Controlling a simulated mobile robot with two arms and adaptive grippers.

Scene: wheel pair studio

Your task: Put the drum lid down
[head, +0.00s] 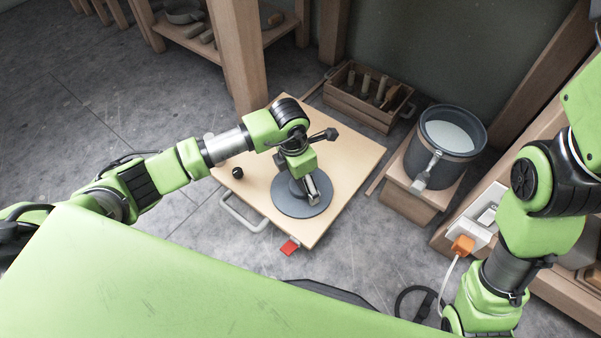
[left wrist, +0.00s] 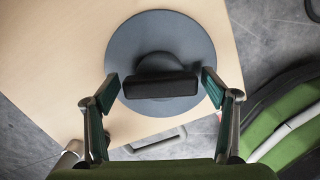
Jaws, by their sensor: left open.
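The drum lid is a flat grey disc (head: 292,208) lying on the pale wooden board (head: 345,165). In the left wrist view the lid (left wrist: 150,40) shows whole, with a dark bar handle (left wrist: 160,84) standing up at its middle. My left gripper (head: 312,190) is just over the lid. In the left wrist view my left gripper (left wrist: 159,82) is open, one finger on each side of the handle, with gaps between fingers and handle. In the head view the gripper hides part of the lid. My right arm shows at the right, but its gripper is out of view.
A small black knob (head: 237,172) sits on the board's left part. A red tag (head: 289,247) and a metal handle (head: 244,214) are at its front edge. A grey drum (head: 428,160) and a wooden crate (head: 360,112) stand behind right. An orange plug (head: 463,245) is at the right.

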